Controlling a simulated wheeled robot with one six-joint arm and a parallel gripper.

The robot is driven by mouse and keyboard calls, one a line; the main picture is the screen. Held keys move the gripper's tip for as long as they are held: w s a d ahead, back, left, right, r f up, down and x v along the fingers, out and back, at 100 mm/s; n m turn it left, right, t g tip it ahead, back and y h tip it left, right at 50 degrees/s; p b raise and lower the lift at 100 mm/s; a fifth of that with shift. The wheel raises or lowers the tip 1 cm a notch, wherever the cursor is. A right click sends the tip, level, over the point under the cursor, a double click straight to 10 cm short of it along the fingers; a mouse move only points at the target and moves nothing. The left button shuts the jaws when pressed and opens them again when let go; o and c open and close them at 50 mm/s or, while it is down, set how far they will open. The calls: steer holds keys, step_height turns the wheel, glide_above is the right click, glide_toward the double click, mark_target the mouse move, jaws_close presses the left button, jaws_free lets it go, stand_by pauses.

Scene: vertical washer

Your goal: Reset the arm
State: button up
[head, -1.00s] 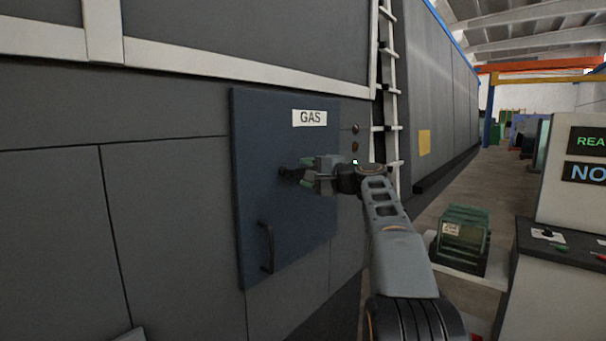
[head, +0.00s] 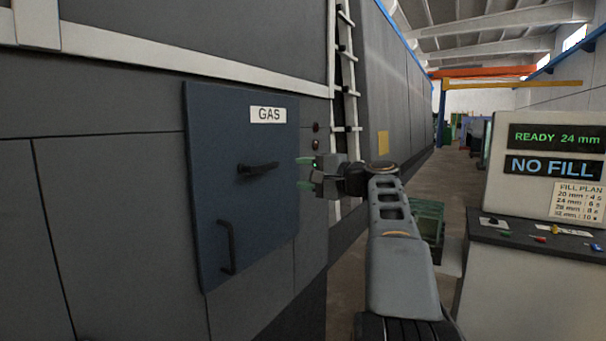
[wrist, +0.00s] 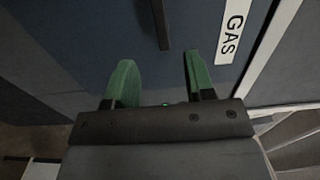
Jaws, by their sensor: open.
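My gripper (head: 303,173) is open and empty in the head view, to the right of the blue GAS panel (head: 212,180). Its green fingers point left toward the panel and stand apart from the upper black handle (head: 258,168). In the wrist view the two green fingers (wrist: 158,80) are spread, with the upper handle (wrist: 158,22) beyond them and clear of them. A second, upright handle (head: 228,247) sits lower on the panel. The panel lies flush against the grey wall.
A control console (head: 540,185) with screens reading "READY 24 mm" and "NO FILL" stands at the right. A green crate-like object (head: 429,222) is on the floor behind my arm. A white ladder (head: 346,110) runs up the wall.

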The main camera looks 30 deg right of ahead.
stand_by(0.3)
step_height(320, 180, down, 11)
steer(key=d+g+h, duration=0.2)
steer(key=g+h, duration=0.1)
steer(key=h, duration=0.1)
steer(key=s+a+f+n+g+h+p, duration=0.1)
steer(key=s+a+f+g+p, duration=0.15)
steer(key=f, duration=0.25)
steer(key=s+a+f+n+g+p, duration=0.1)
steer(key=s+a+f+g, duration=0.15)
steer(key=a+f, duration=0.2)
steer(key=s+a+f+n+g+h+p, duration=0.1)
steer(key=s+a+f+n+g+p, duration=0.1)
steer(key=s+a+n+p, duration=0.2)
steer(key=s+a+f+n+g+h+p, duration=0.1)
steer(key=s+a+f+n+g+p, duration=0.1)
steer(key=s+a+n, duration=0.5)
steer(key=s+a+f+p, duration=0.1)
steer(key=s+a+p, duration=0.1)
steer(key=a, duration=0.3)
steer(key=shift+s+g+h+p, duration=0.3)
steer(key=shift+s+g, duration=0.1)
steer(key=shift+s, duration=0.25)
